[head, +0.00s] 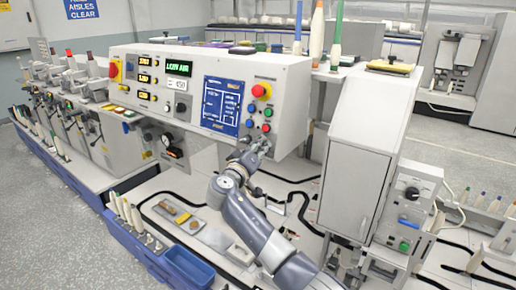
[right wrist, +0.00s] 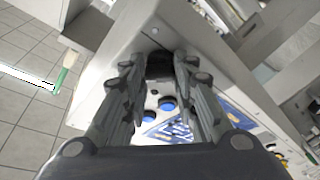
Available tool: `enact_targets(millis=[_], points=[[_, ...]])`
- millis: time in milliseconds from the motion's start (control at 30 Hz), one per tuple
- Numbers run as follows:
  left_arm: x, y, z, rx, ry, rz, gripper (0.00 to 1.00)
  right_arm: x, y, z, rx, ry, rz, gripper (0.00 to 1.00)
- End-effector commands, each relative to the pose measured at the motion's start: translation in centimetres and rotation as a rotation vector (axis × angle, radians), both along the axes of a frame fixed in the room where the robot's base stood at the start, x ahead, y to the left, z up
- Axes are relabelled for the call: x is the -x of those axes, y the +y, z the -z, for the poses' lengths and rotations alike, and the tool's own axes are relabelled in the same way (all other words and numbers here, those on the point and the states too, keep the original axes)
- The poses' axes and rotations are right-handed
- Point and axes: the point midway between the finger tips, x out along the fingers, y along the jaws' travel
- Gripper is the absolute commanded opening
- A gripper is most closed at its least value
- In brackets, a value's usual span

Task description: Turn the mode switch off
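My right gripper (head: 258,146) is at the lower right of the white control panel (head: 207,129), just below its round buttons. In the right wrist view my right gripper (right wrist: 158,75) has its two fingers spread apart. A dark knob-like part (right wrist: 159,64) shows between the fingertips on the panel face; it may be the mode switch, but no label is readable and its setting cannot be told. I cannot tell whether the fingers touch it. In the head view the gripper covers this spot. My left gripper is in neither view.
A red emergency-stop button (head: 261,90), a green button (head: 266,128) and blue buttons (right wrist: 168,103) sit close to the gripper. A grey cabinet (head: 358,160) stands to the right, with a small control box (head: 412,200) beside it. A blue bin (head: 187,268) is at the front.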

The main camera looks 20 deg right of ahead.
Motion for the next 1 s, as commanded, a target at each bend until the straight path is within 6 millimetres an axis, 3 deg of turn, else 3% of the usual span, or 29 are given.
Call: enact_targets(millis=[467,1000], points=[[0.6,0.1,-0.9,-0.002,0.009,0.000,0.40,0.0,0.0,-0.2,0.034,0.047,-0.015,0.03],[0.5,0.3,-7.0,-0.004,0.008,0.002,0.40,0.1,-0.1,-0.8,0.281,0.362,-0.116,0.03]])
